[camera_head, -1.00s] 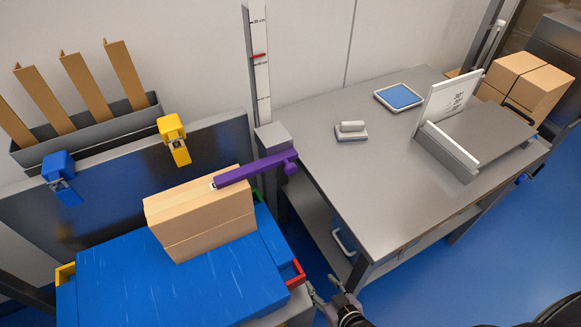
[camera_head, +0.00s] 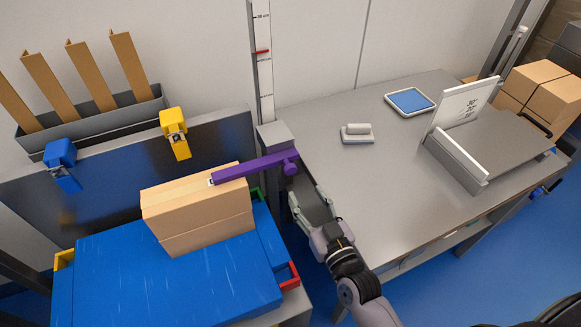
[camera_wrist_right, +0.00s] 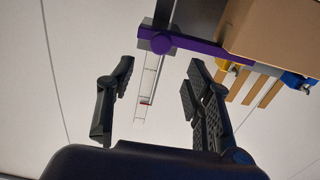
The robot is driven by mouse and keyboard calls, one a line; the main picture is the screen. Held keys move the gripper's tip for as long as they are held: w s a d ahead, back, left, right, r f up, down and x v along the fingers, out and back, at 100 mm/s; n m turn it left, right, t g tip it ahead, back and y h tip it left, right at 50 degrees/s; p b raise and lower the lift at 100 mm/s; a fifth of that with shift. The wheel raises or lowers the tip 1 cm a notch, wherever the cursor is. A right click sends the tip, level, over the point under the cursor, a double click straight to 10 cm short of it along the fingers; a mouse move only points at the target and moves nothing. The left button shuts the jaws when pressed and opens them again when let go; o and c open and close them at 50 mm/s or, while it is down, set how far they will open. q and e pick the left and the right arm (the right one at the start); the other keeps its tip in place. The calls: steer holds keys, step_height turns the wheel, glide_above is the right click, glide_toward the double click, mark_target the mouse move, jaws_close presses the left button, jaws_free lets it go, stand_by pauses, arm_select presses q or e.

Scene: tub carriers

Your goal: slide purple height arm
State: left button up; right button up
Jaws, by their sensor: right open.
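The purple height arm (camera_head: 243,170) reaches left from a grey block (camera_head: 275,135) at the foot of the upright scale (camera_head: 262,70). Its tip lies at the top of the cardboard boxes (camera_head: 198,214), and a round purple knob (camera_head: 291,168) is at its right end. My right gripper (camera_head: 309,203) is open and empty, just below and right of the knob. In the right wrist view, the knob (camera_wrist_right: 161,44) shows beyond the open fingers (camera_wrist_right: 158,98), apart from them. My left gripper is not in view.
The boxes stand on a blue surface (camera_head: 165,280). At right is a grey table (camera_head: 400,180) with a blue-topped pad (camera_head: 410,101), a handled block (camera_head: 357,134) and a grey platform with a white panel (camera_head: 465,103). Blue (camera_head: 62,160) and yellow (camera_head: 174,130) clamps sit on the grey panel.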

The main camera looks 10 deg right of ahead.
mark_target(292, 171)
steer(key=w, duration=0.3)
steer(key=w+a, duration=0.1)
steer(key=w, duration=0.3)
steer(key=w+a, duration=0.1)
steer(key=w, duration=0.2)
steer(key=shift+w, duration=0.2)
steer(key=shift+c, duration=0.4)
jaws_close()
